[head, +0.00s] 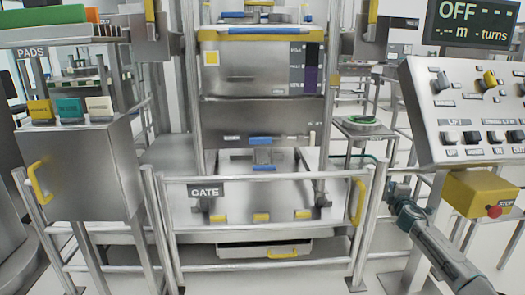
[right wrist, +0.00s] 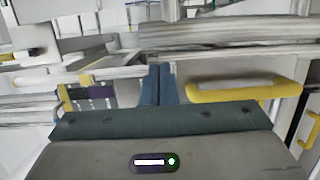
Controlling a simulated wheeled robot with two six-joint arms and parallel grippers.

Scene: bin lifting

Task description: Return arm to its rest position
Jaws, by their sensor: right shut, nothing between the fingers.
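My right gripper (head: 393,188) is at the lower right of the head view, at the end of my grey-blue right arm. It is just right of the gate's right end, below the control panel and left of the yellow stop box. In the right wrist view the two blue fingers (right wrist: 160,85) are together, with nothing held between them. A yellow bar handle (right wrist: 245,91) shows just right of the fingers there, apart from them. My left gripper is not in view.
A railed gate (head: 265,178) with a yellow handle (head: 357,203) stands across the front of the steel bin lift (head: 260,70). The control panel (head: 470,110) and stop box (head: 478,193) are close to my right arm. A steel cabinet (head: 85,170) stands at left.

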